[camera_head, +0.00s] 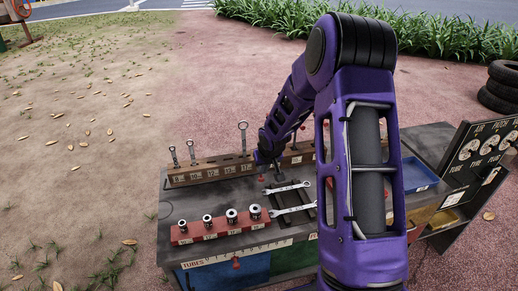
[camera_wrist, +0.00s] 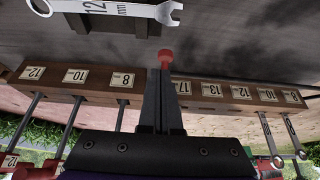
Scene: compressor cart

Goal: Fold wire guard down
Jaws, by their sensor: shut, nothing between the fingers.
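I cannot make out a wire guard in either view; my purple arm covers part of the cart (camera_head: 165,215) in the head view. My gripper (camera_wrist: 163,72) is shut and empty in the wrist view. Its dark fingers point toward the cart top, and a small red knob (camera_wrist: 165,55) shows just beyond the tips. I cannot tell whether they touch it. In the head view the gripper (camera_head: 266,172) is small and dark, low over the cart top between the wooden rack and the loose wrenches.
A wooden wrench rack (camera_head: 205,171) with upright wrenches runs along the cart's back. A red socket rail (camera_head: 220,232) stands in front. Loose wrenches (camera_head: 287,188) lie near the middle. A black sign board (camera_head: 483,155) stands at right. Tyres (camera_head: 500,88) are stacked behind.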

